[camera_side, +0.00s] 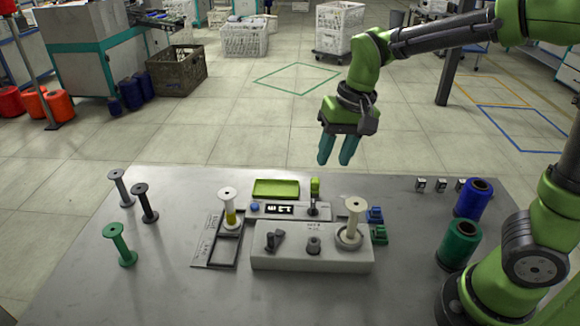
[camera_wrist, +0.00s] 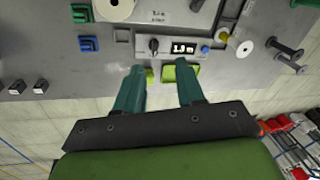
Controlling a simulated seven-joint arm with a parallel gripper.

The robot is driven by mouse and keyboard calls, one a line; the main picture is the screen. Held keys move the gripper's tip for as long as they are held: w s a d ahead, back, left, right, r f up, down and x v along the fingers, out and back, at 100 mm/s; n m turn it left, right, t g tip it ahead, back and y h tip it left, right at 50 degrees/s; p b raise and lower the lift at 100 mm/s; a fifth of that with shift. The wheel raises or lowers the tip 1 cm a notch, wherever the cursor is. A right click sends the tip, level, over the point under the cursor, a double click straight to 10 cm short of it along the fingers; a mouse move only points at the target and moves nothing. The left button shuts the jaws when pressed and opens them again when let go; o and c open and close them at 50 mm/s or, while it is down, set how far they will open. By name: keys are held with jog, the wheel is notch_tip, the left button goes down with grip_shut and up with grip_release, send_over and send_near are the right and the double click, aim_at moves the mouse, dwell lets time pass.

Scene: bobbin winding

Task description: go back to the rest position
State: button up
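My gripper (camera_side: 337,158) hangs in the air above the back edge of the table, fingers pointing down. In the wrist view my gripper (camera_wrist: 159,68) has its two teal fingers apart with nothing between them. A cream bobbin (camera_side: 353,220) stands upright on the right of the grey winder block (camera_side: 312,268). A white bobbin with yellow thread (camera_side: 231,212) stands upright at the holder left of the block. A panel with a lit display (camera_side: 280,210) lies behind the block. A yellow-green tray (camera_side: 276,188) is behind the panel and also shows in the wrist view (camera_wrist: 181,74).
A green bobbin (camera_side: 120,246), a black bobbin (camera_side: 146,203) and a grey bobbin (camera_side: 119,189) stand on the left of the table. A blue thread cone (camera_side: 473,199) and a green cone (camera_side: 459,244) stand at the right. The air around my gripper is clear.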

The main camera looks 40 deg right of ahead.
jog(key=s+d+r+n+t, duration=0.1)
jog(key=s+r+t, duration=0.3)
jog(key=s, duration=0.7)
jog(key=shift+s+d+r+t, duration=0.2)
jog(key=shift+s+d+t, duration=0.2)
jog(key=shift+t, duration=0.3)
